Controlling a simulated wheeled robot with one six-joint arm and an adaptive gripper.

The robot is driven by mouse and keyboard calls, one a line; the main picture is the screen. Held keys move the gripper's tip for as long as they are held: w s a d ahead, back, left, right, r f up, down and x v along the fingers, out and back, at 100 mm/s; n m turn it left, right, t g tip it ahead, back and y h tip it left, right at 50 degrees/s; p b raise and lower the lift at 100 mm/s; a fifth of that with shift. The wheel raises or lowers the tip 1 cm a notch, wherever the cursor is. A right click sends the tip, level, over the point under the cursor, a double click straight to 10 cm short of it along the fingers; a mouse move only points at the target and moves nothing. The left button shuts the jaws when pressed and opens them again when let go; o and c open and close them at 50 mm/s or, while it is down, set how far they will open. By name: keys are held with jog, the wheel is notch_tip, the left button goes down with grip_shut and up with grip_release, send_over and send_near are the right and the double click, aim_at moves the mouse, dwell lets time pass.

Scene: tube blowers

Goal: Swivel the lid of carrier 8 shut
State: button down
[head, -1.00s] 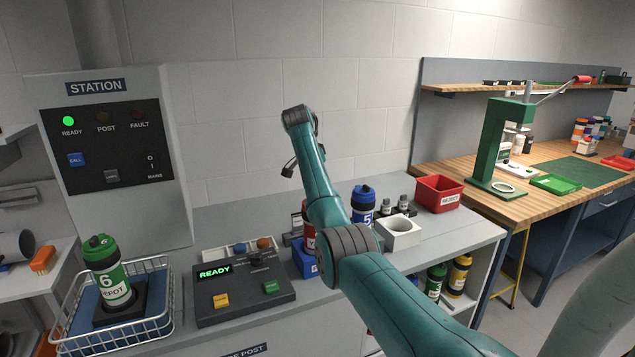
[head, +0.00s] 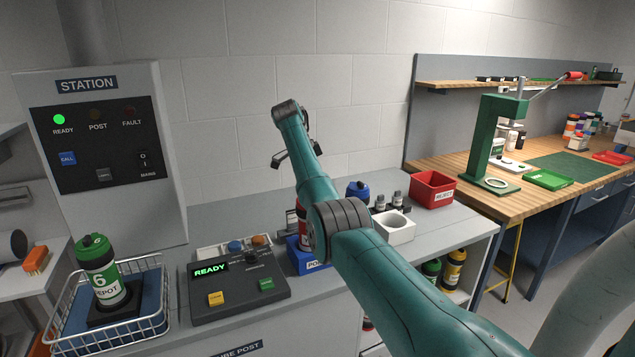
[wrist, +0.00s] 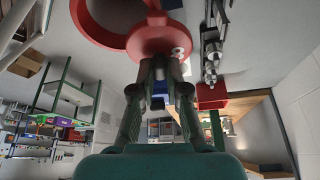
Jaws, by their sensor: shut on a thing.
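A red carrier (head: 301,222) stands in a blue holder (head: 303,258) on the bench, mostly hidden behind my arm in the head view. In the wrist view a round red lid (wrist: 165,38) sits at my fingertips, beside a red ring (wrist: 88,36) that looks like the carrier's open mouth. The lid appears swung off to the side of the ring. My gripper (wrist: 160,66) is shut on the lid's edge or a part under it; the exact contact is unclear. The head view hides my fingertips.
A blue-capped carrier (head: 357,190) and a white holder (head: 394,228) stand right of my arm. A red reject bin (head: 433,189) is beyond. Left are a control box (head: 238,282) and a wire basket (head: 150,322) with green carrier 6 (head: 101,270).

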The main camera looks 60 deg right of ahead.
dwell(0.4)
jog(key=c, duration=1.2)
grip_release()
jog(key=shift+o, duration=0.2)
